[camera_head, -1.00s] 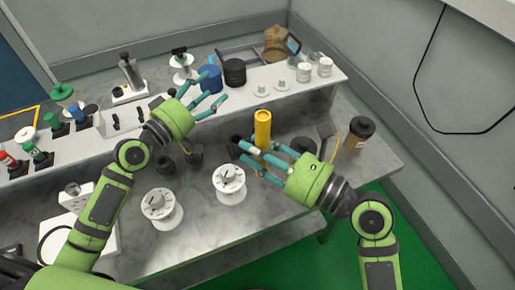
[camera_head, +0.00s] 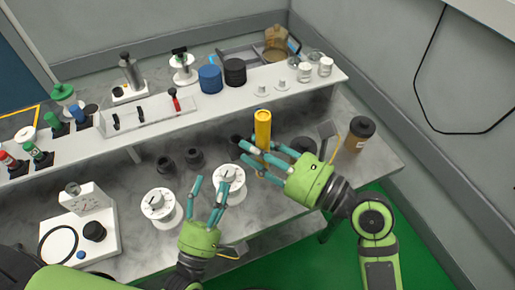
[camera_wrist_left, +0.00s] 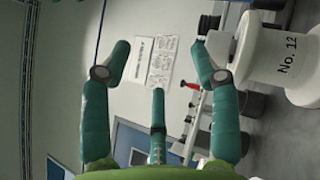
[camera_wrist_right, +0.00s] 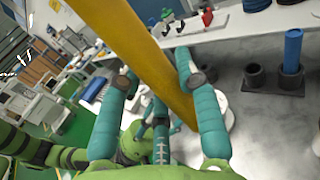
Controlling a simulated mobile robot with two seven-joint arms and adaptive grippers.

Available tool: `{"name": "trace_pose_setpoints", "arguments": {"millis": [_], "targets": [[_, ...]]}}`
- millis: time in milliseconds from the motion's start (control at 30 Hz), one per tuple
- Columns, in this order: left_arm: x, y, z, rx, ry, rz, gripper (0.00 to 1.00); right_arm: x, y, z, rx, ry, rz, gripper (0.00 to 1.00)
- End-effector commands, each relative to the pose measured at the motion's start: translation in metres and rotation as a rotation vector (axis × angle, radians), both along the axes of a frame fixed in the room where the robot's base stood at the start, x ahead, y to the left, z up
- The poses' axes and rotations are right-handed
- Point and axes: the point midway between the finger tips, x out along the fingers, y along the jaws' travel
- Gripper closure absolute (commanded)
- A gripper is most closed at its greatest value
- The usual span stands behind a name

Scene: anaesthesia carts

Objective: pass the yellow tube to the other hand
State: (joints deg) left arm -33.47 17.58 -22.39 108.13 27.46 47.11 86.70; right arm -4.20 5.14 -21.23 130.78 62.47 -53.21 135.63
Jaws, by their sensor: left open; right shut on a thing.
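The yellow tube (camera_head: 263,131) stands roughly upright in the head view, held by my right gripper (camera_head: 256,158) above the bench. In the right wrist view the yellow tube (camera_wrist_right: 150,60) runs diagonally between the teal fingers (camera_wrist_right: 155,90). A gap separates the left gripper from the tube.
A raised shelf (camera_head: 150,135) behind carries blue and black cylinders (camera_head: 210,79) (camera_head: 235,72). A brown jar (camera_head: 359,134) stands at the right.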

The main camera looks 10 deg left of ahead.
Motion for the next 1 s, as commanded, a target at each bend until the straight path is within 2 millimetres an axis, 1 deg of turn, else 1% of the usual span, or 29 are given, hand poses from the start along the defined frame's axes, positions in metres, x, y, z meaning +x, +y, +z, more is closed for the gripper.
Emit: {"name": "trace_pose_setpoints", "arguments": {"millis": [33,133,167,200,267,333,367,400,467,500,567,600,667,700,767,800,867,900,967,1000], "targets": [[-0.015,-0.017,-0.02,-0.061,0.067,-0.044,0.39,0.0,0.0,0.0,0.001,0.0,0.0,0.99],[-0.045,-0.05,-0.052,-0.19,0.19,-0.131,0.39,0.0,0.0,0.0,0.001,0.0,0.0,0.99],[-0.052,-0.056,-0.065,-0.189,0.228,-0.148,0.39,0.0,0.0,0.0,0.001,0.0,0.0,0.99],[-0.064,-0.067,-0.081,-0.2,0.278,-0.174,0.39,0.0,0.0,0.0,0.001,0.0,0.0,0.99],[-0.084,-0.083,-0.102,-0.219,0.353,-0.212,0.39,0.0,0.0,0.0,0.001,0.0,0.0,0.99],[-0.109,-0.101,-0.125,-0.243,0.438,-0.256,0.39,0.0,0.0,0.0,0.001,0.0,0.0,0.99],[-0.106,-0.095,-0.143,-0.156,0.462,-0.244,0.39,0.0,0.0,0.0,0.001,0.0,0.0,0.99],[-0.108,-0.09,-0.166,-0.06,0.5,-0.236,0.39,0.0,0.0,0.0,0.001,0.0,0.0,0.99],[-0.114,-0.083,-0.197,0.072,0.557,-0.231,0.39,0.0,0.0,0.0,0.001,0.0,0.0,0.99],[-0.12,-0.078,-0.218,0.16,0.596,-0.231,0.39,0.0,0.0,0.0,0.001,0.0,0.0,0.99],[-0.128,-0.067,-0.248,0.287,0.651,-0.231,0.39,0.0,0.0,0.0,0.0,0.0,0.0,0.99],[-0.135,-0.059,-0.268,0.371,0.687,-0.234,0.39,0.0,0.0,0.0,0.0,0.0,0.0,0.99],[-0.146,-0.046,-0.296,0.495,0.742,-0.242,0.39,0.0,0.0,0.0,0.001,0.0,0.0,0.99],[-0.154,-0.036,-0.314,0.579,0.777,-0.25,0.39,0.0,0.0,0.0,0.001,0.0,0.0,0.99],[-0.168,-0.021,-0.339,0.698,0.83,-0.267,0.39,0.0,0.0,0.0,0.001,0.0,0.0,0.99],[-0.178,-0.009,-0.356,0.776,0.867,-0.28,0.39,0.0,0.0,0.0,0.001,0.0,0.0,0.99],[-0.194,0.008,-0.378,0.892,0.92,-0.305,0.39,0.0,0.0,0.0,0.001,0.0,0.0,0.99],[-0.206,0.021,-0.392,0.967,0.956,-0.325,0.39,0.0,0.0,0.0,0.001,0.0,0.0,0.99],[-0.224,0.039,-0.411,1.078,1.008,-0.361,0.39,0.0,0.0,0.0,0.001,0.0,0.0,0.99],[-0.238,0.052,-0.423,1.147,1.045,-0.389,0.39,0.0,0.0,0.0,0.0,0.0,0.0,0.99]]}}
